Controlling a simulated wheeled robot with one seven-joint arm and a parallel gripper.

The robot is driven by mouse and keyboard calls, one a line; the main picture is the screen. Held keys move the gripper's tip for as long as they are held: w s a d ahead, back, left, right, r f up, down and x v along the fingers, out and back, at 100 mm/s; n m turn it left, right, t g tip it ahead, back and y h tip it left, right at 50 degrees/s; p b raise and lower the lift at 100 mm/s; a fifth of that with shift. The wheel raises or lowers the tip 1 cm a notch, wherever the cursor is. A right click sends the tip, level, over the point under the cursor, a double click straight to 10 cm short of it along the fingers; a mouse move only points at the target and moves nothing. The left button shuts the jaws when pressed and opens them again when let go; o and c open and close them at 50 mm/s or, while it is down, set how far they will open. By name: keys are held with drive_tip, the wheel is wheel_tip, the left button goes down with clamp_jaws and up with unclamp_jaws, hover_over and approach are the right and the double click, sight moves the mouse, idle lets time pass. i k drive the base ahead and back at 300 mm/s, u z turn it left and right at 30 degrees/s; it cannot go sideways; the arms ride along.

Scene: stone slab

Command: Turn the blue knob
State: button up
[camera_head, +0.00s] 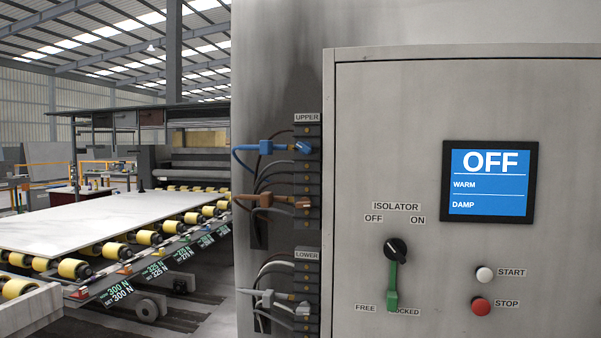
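I cannot make out a clear blue knob in this view. Small coloured parts (123,268) line the conveyor's near rail, above labels such as "300 N" and "325 N"; they are too small to tell which is a blue knob. A blue connector (283,147) with a cable is at the block marked UPPER. On the grey cabinet, a black rotary knob (396,249) sits under "ISOLATOR", its pale mark toward OFF. A green lever (392,287) hangs below it, between FREE and LOCKED. My gripper is not in view.
The grey cabinet (360,120) fills the right side. Its screen (489,206) reads OFF, WARM, DAMP. A white START button (485,274) and a red STOP button (481,306) are below. A pale slab (90,222) lies on yellow rollers at left. Brown and grey connectors hang beside the cabinet.

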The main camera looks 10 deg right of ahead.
sight(304, 148)
drive_tip(key=k, duration=0.5)
drive_tip(key=z, duration=0.8)
drive_tip(key=i, duration=0.8)
drive_tip(key=u, duration=1.9)
